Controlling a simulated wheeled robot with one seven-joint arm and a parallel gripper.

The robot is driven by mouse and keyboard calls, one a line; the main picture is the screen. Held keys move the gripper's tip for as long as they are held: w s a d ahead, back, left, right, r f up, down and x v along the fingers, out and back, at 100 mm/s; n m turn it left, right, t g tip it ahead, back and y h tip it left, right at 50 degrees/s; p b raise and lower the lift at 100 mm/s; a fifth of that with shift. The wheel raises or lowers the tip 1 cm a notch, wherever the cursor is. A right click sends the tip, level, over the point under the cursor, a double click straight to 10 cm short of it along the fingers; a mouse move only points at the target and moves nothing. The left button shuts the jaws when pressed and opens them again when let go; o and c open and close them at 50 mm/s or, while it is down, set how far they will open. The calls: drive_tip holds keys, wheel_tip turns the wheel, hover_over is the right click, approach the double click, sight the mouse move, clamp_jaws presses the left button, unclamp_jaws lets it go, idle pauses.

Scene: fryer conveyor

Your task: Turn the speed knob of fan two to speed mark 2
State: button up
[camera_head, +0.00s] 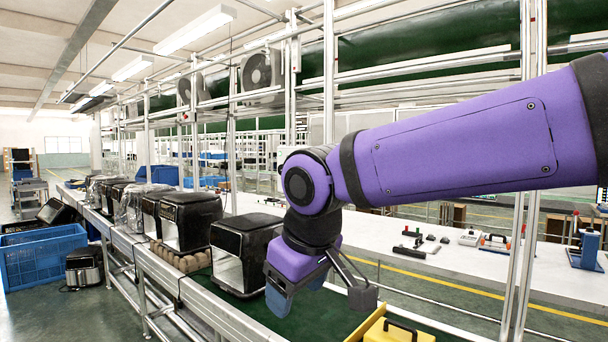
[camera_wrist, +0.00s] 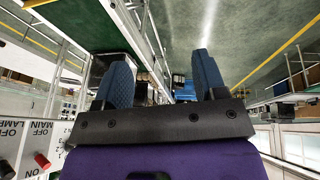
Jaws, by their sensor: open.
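My gripper (camera_head: 320,294) hangs over the conveyor in the head view, beside a black fryer, with its fingers apart. In the wrist view the two blue fingers of my gripper (camera_wrist: 163,76) stand apart with nothing between them. A white control panel (camera_wrist: 20,125) shows at the lower left of the wrist view, left of the fingers, with upside-down lettering for lamp, main, on and off.
Black fryers (camera_head: 240,248) line the green conveyor (camera_head: 315,312). A yellow case (camera_head: 398,332) stands at the front. Wall fans (camera_head: 262,74) hang behind metal posts (camera_head: 329,75). A blue crate (camera_head: 45,262) is at left. A white bench (camera_head: 470,258) with small tools runs behind.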

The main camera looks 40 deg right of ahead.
drive_tip(key=w+d+r+n+g+h, duration=0.2)
drive_tip(key=w+d+n+g+h, duration=0.1)
drive_tip(key=w+d+h, duration=0.3)
drive_tip(key=w+d+r+n+g+h, duration=0.2)
drive_tip(key=w+d+n+g+h, duration=0.15)
drive_tip(key=d, duration=0.55)
drive_tip(key=w+d+r+n+t+h, duration=0.1)
drive_tip(key=w+d+r+n+h, duration=0.15)
drive_tip(key=w+h, duration=0.5)
drive_tip(key=w+d+r+n+t+h, duration=0.15)
drive_tip(key=w+n+h, duration=0.25)
drive_tip(key=w, duration=0.7)
drive_tip(key=d+r+g, duration=0.1)
drive_tip(key=d+r, duration=0.3)
drive_tip(key=d, duration=0.5)
drive_tip(key=shift+s+d+r, duration=0.2)
drive_tip(key=shift+s+d, duration=0.05)
drive_tip(key=shift+d, duration=0.15)
drive_tip(key=shift+c, duration=0.5)
drive_tip(key=c, duration=0.8)
drive_tip(key=shift+c, duration=0.2)
